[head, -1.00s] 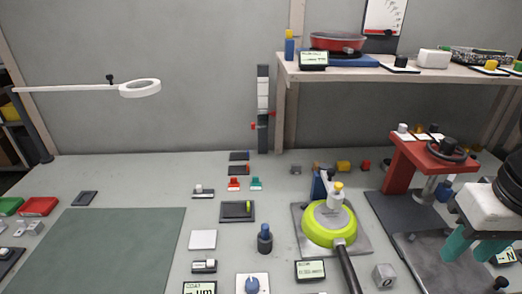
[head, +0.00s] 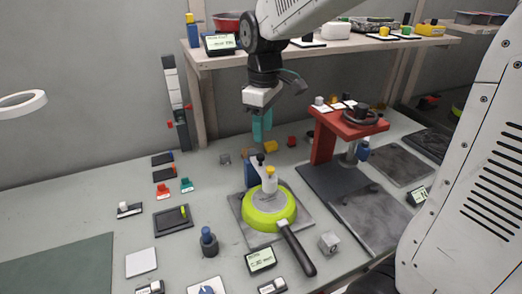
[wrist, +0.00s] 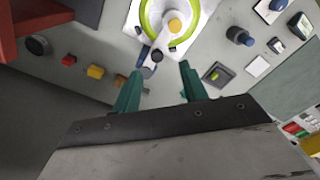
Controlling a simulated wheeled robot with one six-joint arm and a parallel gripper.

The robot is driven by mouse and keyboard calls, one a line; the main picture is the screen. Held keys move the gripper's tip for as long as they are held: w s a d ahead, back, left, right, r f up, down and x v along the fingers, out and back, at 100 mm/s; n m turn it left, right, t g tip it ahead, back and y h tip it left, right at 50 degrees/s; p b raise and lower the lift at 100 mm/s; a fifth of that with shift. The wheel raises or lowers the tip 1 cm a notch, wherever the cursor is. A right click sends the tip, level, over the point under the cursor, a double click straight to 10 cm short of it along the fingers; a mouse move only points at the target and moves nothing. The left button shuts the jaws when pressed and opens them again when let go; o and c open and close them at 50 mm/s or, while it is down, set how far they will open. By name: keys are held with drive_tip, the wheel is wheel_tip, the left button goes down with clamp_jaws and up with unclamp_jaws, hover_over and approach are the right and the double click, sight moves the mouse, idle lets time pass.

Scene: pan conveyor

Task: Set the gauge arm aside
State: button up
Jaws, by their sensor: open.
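The gauge arm (head: 260,160) has a dark knob and stands by a blue post (head: 250,176) at the back edge of a grey plate. A white cylinder with a yellow cap (head: 269,179) stands over the lime-green pan (head: 260,220), whose black handle points toward the front right. In the wrist view the gauge arm (wrist: 156,57) shows as a dark-knobbed piece at the pan's near rim, ahead of the fingertips. My gripper (head: 262,126) is above and behind the post, teal fingers pointing down. It is open and empty; the wrist view shows its fingers (wrist: 160,82) apart.
A red press-like stand (head: 345,125) is right of the pan. A wooden shelf (head: 230,60) with several items is behind. Small yellow (head: 270,147) and red (head: 292,141) blocks lie behind the plate. A dark-blue knobbed weight (head: 209,242) and a small display (head: 260,260) stand near the pan.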

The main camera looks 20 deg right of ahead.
sight(261, 155)
drive_tip(key=shift+w+a+f, duration=0.15)
drive_tip(key=shift+w+f, duration=0.45)
drive_tip(key=shift+w, duration=0.15)
wheel_tip(261, 155, down, 7)
drive_tip(key=shift+f, duration=0.2)
clamp_jaws()
